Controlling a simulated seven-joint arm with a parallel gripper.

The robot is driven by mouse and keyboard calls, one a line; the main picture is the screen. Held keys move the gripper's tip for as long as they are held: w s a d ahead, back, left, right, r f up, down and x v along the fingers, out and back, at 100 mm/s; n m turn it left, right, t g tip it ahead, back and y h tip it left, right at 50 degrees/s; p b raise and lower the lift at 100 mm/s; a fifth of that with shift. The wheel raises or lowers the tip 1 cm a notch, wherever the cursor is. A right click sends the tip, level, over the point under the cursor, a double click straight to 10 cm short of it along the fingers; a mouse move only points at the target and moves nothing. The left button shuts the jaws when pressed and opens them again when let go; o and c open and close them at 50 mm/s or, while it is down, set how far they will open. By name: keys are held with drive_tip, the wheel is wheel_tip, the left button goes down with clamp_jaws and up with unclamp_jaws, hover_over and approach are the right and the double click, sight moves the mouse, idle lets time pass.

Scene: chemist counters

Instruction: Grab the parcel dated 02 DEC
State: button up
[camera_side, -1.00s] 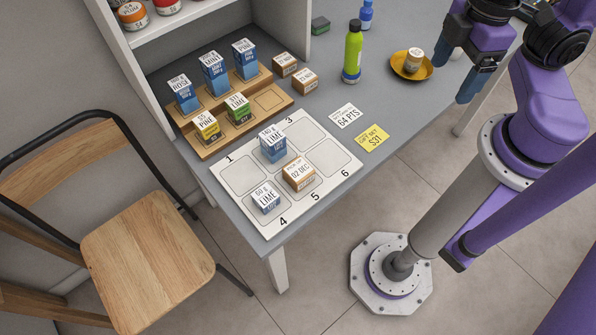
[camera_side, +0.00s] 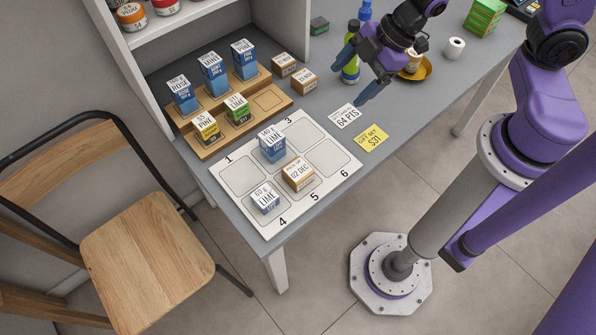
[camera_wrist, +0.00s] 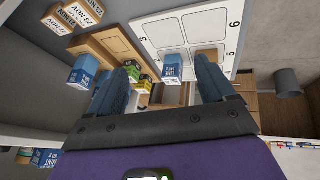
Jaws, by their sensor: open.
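The brown parcel labelled 02 DEC (camera_side: 298,174) sits on square 5 of the white numbered mat (camera_side: 238,210). My gripper (camera_side: 353,77) is open and empty above the counter, to the upper right of the mat and well apart from the parcel. In the wrist view my gripper (camera_wrist: 165,82) has its fingers spread; a brown parcel (camera_wrist: 207,54) shows partly behind the right finger.
Two other brown parcels (camera_side: 285,65) (camera_side: 304,81) lie right of the wooden stepped stand (camera_side: 203,151), which holds several boxes. A green bottle (camera_side: 351,70) and an orange dish (camera_side: 424,72) are near my gripper. Two cards, white (camera_side: 346,116) and yellow (camera_side: 371,138), lie right of the mat.

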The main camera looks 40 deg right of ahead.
wheel_tip(320, 180, down, 3)
drive_tip(key=n+g+y, duration=0.1)
drive_tip(key=y, duration=0.1)
drive_tip(key=g+y, duration=0.3)
drive_tip(key=y, duration=0.3)
approach(300, 169)
drive_tip(key=shift+n, duration=0.4)
drive_tip(key=x, duration=0.5)
drive_tip(key=shift+s+a+r, duration=0.1)
drive_tip(key=shift+a+r, duration=0.1)
drive_tip(key=shift+a, duration=0.05)
drive_tip(key=shift+f+x, duration=0.25)
drive_tip(key=shift+x, duration=2.35)
drive_tip(key=shift+d, duration=0.15)
drive_tip(key=c, duration=1.1)
